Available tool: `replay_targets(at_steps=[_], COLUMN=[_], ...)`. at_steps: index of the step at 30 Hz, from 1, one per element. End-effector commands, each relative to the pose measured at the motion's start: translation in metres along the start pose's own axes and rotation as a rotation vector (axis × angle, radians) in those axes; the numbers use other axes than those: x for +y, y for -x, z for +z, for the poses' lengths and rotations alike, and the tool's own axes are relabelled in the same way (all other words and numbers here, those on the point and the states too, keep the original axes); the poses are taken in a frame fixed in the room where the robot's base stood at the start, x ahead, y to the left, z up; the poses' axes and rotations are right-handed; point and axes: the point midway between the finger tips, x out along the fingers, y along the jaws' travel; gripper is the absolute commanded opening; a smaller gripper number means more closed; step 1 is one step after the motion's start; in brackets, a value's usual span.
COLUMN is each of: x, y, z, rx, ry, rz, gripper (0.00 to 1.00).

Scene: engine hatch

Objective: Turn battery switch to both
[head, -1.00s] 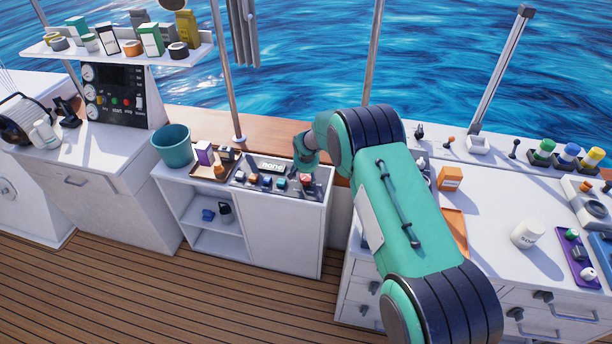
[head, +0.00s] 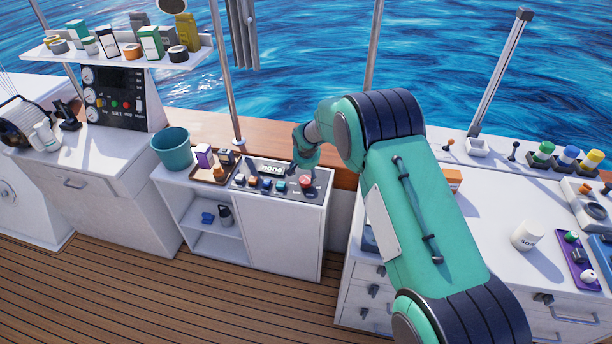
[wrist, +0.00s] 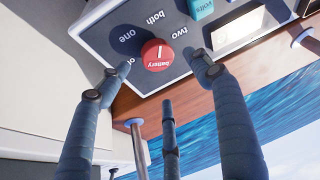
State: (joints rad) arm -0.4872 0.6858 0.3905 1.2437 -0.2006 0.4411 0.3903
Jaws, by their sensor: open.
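The battery switch is a round red knob (wrist: 158,54) on a dark panel (wrist: 100,32), with a white mark on it. In the wrist view its labels are upside down: "one", "both" and "two" stand around it, and another is partly hidden by a finger. I cannot tell which label the mark points to. My gripper (wrist: 163,70) is open and empty, with fingertips to the left and right of the knob and a third finger below it in the picture. In the head view the red knob (head: 306,181) sits just beside my gripper (head: 296,170).
A tray (head: 204,174) with small items and a teal bucket (head: 172,148) stand to the left. The right counter holds a white mug (head: 526,236).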

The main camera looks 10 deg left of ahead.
Motion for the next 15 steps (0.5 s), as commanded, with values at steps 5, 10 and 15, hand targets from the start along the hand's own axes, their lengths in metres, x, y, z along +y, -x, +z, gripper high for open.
replay_targets(at_steps=[5,10,15], x=[0.000,0.000,-0.001], y=[0.024,0.038,0.045], z=[-0.001,0.000,-0.001], rx=[0.001,0.001,0.001], ry=[0.000,0.000,0.000], rz=[0.000,0.000,0.000], gripper=[0.64,0.64,0.64])
